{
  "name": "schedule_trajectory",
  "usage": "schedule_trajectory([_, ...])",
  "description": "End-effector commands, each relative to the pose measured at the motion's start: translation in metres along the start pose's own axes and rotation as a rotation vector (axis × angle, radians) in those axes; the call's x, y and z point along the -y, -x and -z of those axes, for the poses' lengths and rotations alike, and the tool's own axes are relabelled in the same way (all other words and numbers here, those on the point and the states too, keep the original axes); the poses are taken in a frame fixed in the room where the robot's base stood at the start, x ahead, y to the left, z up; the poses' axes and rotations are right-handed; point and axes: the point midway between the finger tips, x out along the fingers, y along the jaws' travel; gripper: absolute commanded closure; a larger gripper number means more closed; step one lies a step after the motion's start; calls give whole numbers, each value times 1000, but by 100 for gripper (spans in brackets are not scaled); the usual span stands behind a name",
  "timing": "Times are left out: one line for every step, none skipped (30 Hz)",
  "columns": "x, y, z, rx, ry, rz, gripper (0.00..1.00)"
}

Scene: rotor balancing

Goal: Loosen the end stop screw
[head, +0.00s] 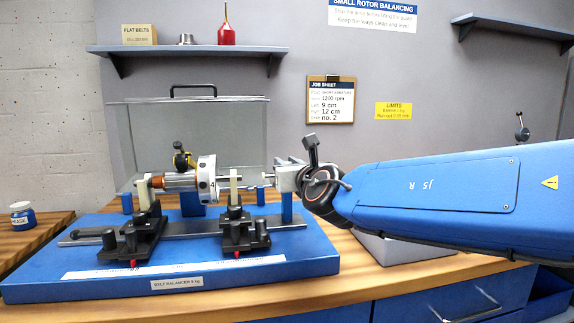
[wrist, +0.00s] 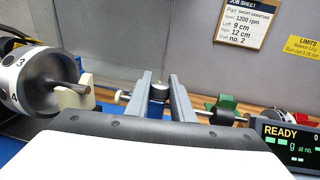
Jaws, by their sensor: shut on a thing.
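The end stop screw shows in the wrist view as a small grey round knob (wrist: 158,91) between my two fingers, at the top of a blue post (wrist: 155,112). A thin rod with a pale tip (wrist: 122,95) points left from it towards the rotor shaft. My gripper (wrist: 160,86) is shut on this knob. In the head view my gripper (head: 270,177) reaches in from the right, above the blue post (head: 287,208) at the right end of the balancer, and hides most of the screw. The rotor (head: 206,180) rests on two pale supports, left of my gripper.
The blue balancer base (head: 200,275) stands on a wooden bench, with black carriages (head: 245,232) on its rail. A clear guard (head: 225,120) stands behind the rotor. A display reading READY (wrist: 288,134) is close on the right in the wrist view. A job sheet (head: 330,100) hangs on the wall.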

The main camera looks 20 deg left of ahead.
Motion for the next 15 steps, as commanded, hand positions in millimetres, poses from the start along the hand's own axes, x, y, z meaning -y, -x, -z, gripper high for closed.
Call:
schedule_trajectory([0, 0, 0, 0, 0, -1, 100])
schedule_trajectory([0, 0, 0, 0, 0, -2, 100])
schedule_trajectory([0, 0, 0, 0, 0, -3, 100])
schedule_trajectory([0, 0, 0, 0, 0, -3, 100])
schedule_trajectory([0, 0, 0, 0, 0, -3, 100])
schedule_trajectory([0, 0, 0, 0, 0, -3, 100])
schedule_trajectory([0, 0, 0, 0, 0, -3, 100])
schedule_trajectory([0, 0, 0, 0, 0, -3, 100])
schedule_trajectory([0, 0, 0, 0, 0, -3, 100])
schedule_trajectory([0, 0, 0, 0, 0, -3, 100])
schedule_trajectory([0, 0, 0, 0, 0, -3, 100])
schedule_trajectory([0, 0, 0, 0, 0, -3, 100])
schedule_trajectory([0, 0, 0, 0, 0, -3, 100])
schedule_trajectory([0, 0, 0, 0, 0, -3, 71])
schedule_trajectory([0, 0, 0, 0, 0, -3, 62])
